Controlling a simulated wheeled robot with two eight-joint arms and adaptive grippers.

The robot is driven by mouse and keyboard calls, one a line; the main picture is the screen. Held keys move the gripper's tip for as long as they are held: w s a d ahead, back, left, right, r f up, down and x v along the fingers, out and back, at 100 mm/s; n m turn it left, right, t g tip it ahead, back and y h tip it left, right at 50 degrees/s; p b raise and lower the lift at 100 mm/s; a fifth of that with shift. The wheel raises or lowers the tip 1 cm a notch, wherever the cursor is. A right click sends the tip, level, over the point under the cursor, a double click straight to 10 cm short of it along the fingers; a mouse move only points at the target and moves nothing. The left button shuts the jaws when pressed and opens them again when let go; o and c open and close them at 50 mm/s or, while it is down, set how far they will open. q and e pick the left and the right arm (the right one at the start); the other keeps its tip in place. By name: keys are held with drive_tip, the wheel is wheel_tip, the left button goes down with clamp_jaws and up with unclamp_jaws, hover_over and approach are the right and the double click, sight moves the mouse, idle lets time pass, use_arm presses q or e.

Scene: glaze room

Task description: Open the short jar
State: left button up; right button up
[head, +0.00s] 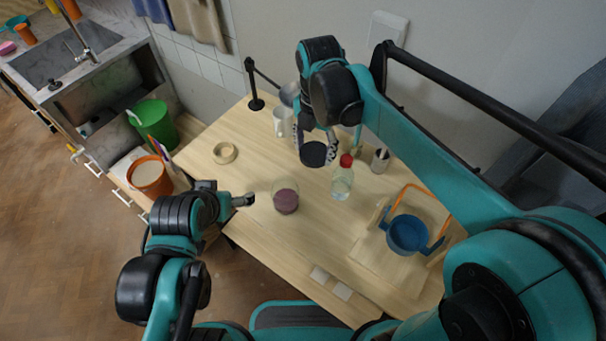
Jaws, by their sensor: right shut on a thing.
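The short jar (286,200) is clear glass with purple-brown contents and stands upright near the table's front edge. No lid shows on its top. My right gripper (316,142) is above the table, up and to the right of the jar in the head view. It is shut on a dark round lid (314,154), held apart from the jar. My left gripper (243,200) is just left of the jar, pointing towards it with a small gap in the picture. Its fingers show edge-on, so I cannot tell whether they are open.
A red-capped bottle (342,181) stands right of the jar, with a grey cup (380,161) behind it. A blue pot (407,234) is at the right. A tape roll (224,153) and a white mug (280,123) are further back.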

sight(313, 194)
drive_tip(key=shift+d+f, duration=0.1)
drive_tip(key=shift+f, duration=0.2)
wheel_tip(313, 194, down, 18)
drive_tip(key=b, duration=0.6)
drive_tip(key=shift+r, duration=0.2)
drive_tip(key=shift+s+r, duration=0.1)
drive_tip(key=o, duration=1.3)
